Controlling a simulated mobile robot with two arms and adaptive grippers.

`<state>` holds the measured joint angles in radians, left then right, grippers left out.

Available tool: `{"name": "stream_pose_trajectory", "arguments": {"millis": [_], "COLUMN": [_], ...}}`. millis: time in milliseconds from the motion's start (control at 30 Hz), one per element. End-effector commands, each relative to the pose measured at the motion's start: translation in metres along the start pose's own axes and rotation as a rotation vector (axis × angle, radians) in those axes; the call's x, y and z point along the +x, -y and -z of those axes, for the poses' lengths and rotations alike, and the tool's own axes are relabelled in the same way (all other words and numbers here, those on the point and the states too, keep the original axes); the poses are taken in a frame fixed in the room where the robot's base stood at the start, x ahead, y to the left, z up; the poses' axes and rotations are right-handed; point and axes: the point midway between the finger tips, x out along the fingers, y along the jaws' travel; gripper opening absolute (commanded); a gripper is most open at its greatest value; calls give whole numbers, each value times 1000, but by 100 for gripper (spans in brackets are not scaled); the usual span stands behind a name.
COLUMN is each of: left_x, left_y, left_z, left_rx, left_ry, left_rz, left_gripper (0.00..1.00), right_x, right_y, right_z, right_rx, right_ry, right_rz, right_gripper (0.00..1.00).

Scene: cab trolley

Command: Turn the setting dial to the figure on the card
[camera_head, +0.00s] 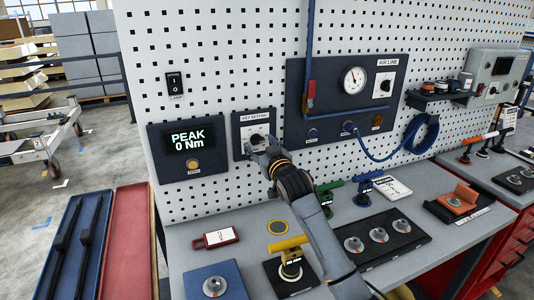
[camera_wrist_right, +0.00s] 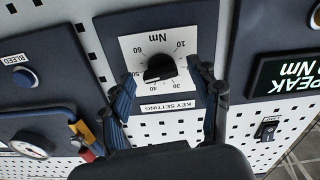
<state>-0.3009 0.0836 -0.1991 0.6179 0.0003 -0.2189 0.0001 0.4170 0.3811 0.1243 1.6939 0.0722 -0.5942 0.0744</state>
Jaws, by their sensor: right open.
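The setting dial is a black half-round knob (camera_wrist_right: 160,68) on a white scale plate marked KEY SETTING and Nm, seen upside down in the right wrist view. Figures 10, 30, 40 and 60 show around it; I cannot tell which one it points at. In the head view the dial plate (camera_head: 256,132) is on the pegboard. My right gripper (camera_wrist_right: 162,74) is open, its fingers on either side of the knob, apparently not gripping it; it also shows in the head view (camera_head: 263,152). A red-framed card (camera_head: 215,238) and a white card (camera_head: 392,188) lie on the bench, their writing unreadable. My left gripper is out of view.
Left of the dial, a display (camera_head: 187,138) reads PEAK 0 Nm. Right of it is the air line panel (camera_head: 330,108) with a gauge and a blue hose (camera_head: 420,135). A yellow-handled tool (camera_head: 288,246) and a dark tray (camera_head: 395,240) with round pieces occupy the bench below my arm.

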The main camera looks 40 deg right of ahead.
Motion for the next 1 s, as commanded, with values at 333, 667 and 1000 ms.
{"name": "stream_pose_trajectory", "arguments": {"millis": [333, 667, 1000], "left_x": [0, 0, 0], "left_y": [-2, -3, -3], "left_z": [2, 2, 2], "left_rx": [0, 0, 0], "left_ry": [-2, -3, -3], "left_rz": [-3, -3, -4], "left_gripper": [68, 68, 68], "right_x": [-69, -110, -112], "right_y": [0, 0, 0], "right_z": [-1, -1, 0], "right_rx": [0, 1, 1], "right_ry": [1, 1, 0], "right_rz": [1, 0, 0], "right_gripper": [62, 62, 62]}}
